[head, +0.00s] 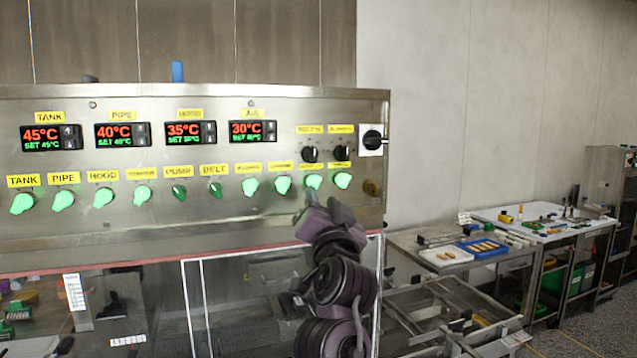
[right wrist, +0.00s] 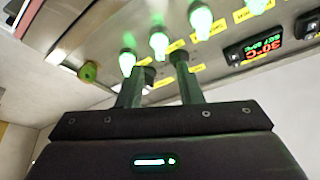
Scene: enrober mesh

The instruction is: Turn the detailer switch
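A steel control panel (head: 240,225) carries a row of green switches under yellow labels. The labels toward the right are too blurred to read, so I cannot tell for certain which switch is the detailer. My right gripper (head: 318,203) is just below the second switch from the right (head: 313,181). In the right wrist view, the gripper's two fingers (right wrist: 160,82) are apart with nothing between their tips, and that lit switch (right wrist: 159,44) is ahead of the gap. The rightmost switch (head: 343,181) is close beside it, also in the right wrist view (right wrist: 127,62). My left gripper is out of view.
Temperature displays (head: 252,132) and two black knobs (head: 310,154) sit above the switches. A clear-walled enclosure is below. Worktables with trays (head: 447,257) stand at right.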

